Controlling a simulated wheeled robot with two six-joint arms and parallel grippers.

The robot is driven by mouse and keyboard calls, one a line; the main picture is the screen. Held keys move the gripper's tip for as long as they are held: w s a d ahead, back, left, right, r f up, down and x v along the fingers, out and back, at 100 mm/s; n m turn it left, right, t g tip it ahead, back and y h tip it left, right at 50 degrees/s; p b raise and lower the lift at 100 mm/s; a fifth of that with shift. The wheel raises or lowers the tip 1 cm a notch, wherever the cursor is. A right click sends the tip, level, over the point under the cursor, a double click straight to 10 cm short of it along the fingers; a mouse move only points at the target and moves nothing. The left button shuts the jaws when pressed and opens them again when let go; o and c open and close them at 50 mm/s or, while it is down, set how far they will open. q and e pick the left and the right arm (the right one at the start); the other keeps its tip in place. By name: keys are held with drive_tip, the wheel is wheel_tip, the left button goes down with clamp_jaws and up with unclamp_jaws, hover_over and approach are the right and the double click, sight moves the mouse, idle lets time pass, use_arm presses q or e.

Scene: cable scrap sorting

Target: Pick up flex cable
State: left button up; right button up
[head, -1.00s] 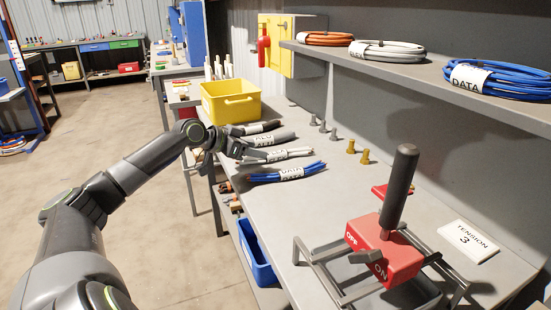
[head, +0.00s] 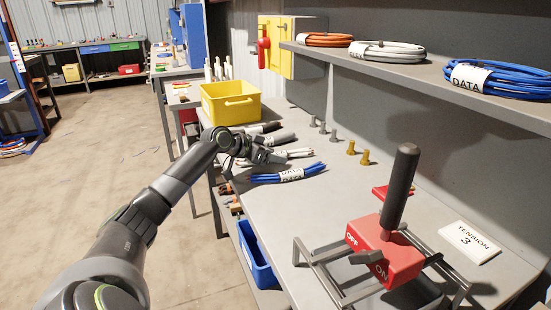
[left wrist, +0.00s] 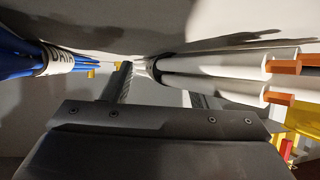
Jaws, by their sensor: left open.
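A bundle of short white cables (head: 300,153) lies on the workbench, partly hidden behind my left gripper (head: 272,155); its label cannot be read now. In the left wrist view the white cables (left wrist: 225,66) show orange and copper-coloured ends at the right. My left gripper (left wrist: 158,92) is open, and its fingers point toward the bundle, one partly covered by the white cables. I cannot tell whether they touch. The blue bundle (head: 290,174) lies just nearer on the bench and shows at the left of the wrist view (left wrist: 38,57). My right gripper is not in view.
Grey and black bundles (head: 268,138) lie beyond the white one, before a yellow bin (head: 230,102). Pegs (head: 351,147) stand behind. A red switch box (head: 385,255) on a metal frame stands nearer. Cable coils (head: 388,51) rest on the shelf (head: 420,72).

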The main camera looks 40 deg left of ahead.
use_arm(q)
drive_tip(key=shift+c, duration=0.2)
clamp_jaws()
